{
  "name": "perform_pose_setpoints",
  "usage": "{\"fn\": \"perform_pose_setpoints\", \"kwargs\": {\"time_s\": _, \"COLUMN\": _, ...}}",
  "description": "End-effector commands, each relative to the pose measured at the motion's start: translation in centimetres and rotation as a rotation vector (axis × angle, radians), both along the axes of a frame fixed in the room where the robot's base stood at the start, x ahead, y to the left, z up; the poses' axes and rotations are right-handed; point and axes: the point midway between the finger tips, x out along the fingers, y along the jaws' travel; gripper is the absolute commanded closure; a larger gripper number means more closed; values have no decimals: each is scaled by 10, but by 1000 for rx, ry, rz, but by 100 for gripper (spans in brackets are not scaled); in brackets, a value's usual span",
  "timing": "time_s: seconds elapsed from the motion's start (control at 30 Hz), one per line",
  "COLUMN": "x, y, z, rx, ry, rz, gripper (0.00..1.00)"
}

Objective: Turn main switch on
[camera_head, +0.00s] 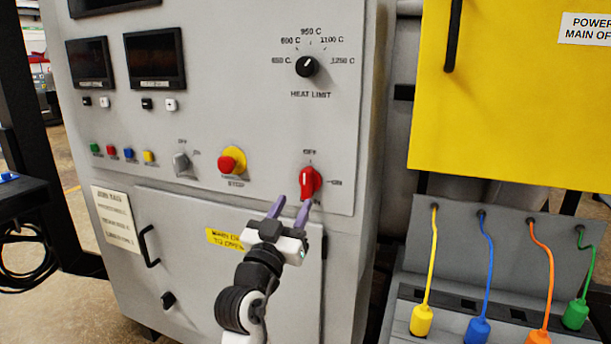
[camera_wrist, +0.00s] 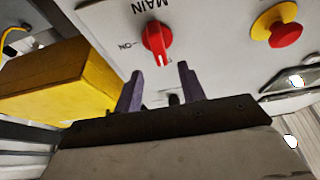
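The main switch is a red rotary knob (camera_head: 310,182) at the lower right of the grey control panel (camera_head: 250,120), with OFF marked above it and ON to its right. Its handle stands roughly upright, toward OFF, in the head view. It also shows in the wrist view as a red knob (camera_wrist: 156,42) beside the upside-down word MAIN. My gripper (camera_head: 289,208) is just below and left of the knob in the head view. In the wrist view its two purple fingers (camera_wrist: 160,82) are spread apart with nothing between them, and the knob lies beyond their tips.
A red and yellow stop button (camera_head: 232,161) sits left of the switch and a grey selector (camera_head: 181,162) farther left. The black heat limit knob (camera_head: 306,67) is above. A yellow box (camera_head: 510,110) stands at the right, above several coloured cables and plugs (camera_head: 478,328).

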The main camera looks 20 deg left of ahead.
Motion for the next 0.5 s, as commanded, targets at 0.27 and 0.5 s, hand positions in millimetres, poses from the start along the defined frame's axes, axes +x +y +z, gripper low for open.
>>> {"fn": "perform_pose_setpoints", "kwargs": {"time_s": 0.27, "x": 50, "y": -2, "z": 24, "rx": 1, "ry": 0, "rz": -2, "gripper": 60}}
{"fn": "perform_pose_setpoints", "kwargs": {"time_s": 0.5, "x": 69, "y": -2, "z": 30, "rx": 1, "ry": -1, "rz": 1, "gripper": 60}}
